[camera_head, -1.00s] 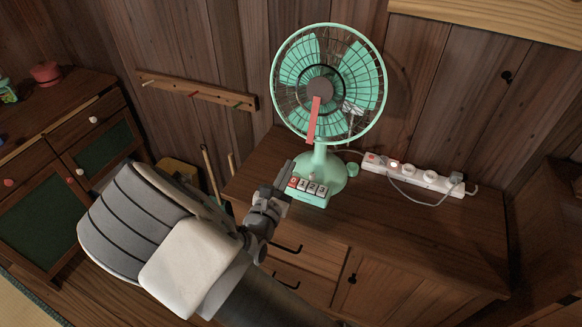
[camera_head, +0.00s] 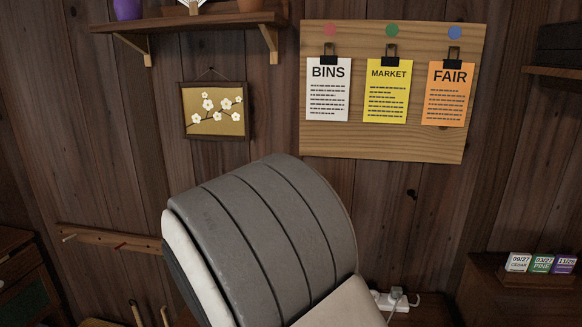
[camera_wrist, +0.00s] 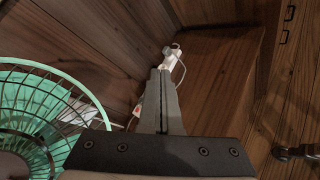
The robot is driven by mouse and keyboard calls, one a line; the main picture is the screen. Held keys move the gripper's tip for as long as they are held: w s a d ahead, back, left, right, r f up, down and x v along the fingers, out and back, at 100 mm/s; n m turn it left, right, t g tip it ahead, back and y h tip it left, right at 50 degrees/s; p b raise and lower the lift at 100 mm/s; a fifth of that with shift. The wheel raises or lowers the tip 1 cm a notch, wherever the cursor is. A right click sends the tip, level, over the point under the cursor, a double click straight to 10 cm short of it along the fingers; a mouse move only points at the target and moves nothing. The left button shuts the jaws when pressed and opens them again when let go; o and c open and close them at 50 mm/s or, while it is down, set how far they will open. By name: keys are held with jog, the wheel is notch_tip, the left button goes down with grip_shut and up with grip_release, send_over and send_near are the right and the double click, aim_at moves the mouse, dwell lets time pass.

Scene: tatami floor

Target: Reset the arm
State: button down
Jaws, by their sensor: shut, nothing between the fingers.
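My gripper (camera_wrist: 161,72) shows in the wrist view, pointing away from the camera with its two fingers together and nothing between them. It is above the wooden cabinet (camera_wrist: 215,65), with the green fan (camera_wrist: 50,100) close on its left. In the head view my arm, grey and white, fills the lower middle. The gripper is not visible there, and the fan is hidden or out of frame.
A white power strip (camera_wrist: 172,60) lies on the cabinet beyond the fingertips; part of it shows in the head view (camera_head: 400,301). A notice board (camera_head: 380,145), a framed flower picture (camera_head: 215,130) and a shelf (camera_head: 190,22) are on the wall. Date blocks (camera_head: 541,264) stand at right.

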jog(key=s+d+r+m+g+y, duration=0.1)
jog(key=s+d+r+m+g, duration=0.35)
jog(key=d+m, duration=0.2)
jog(key=s+r+m+t+y+p, duration=0.1)
jog(key=s+r+m+y+p, duration=0.2)
jog(key=s+r+m+y, duration=0.6)
jog(key=s+r+m, duration=0.2)
jog(key=s, duration=0.4)
jog(key=shift+s+d+r+t+y, duration=0.15)
jog(key=shift+d+r+t+y, duration=0.15)
jog(key=shift+d+t+y, duration=0.1)
dwell(0.9)
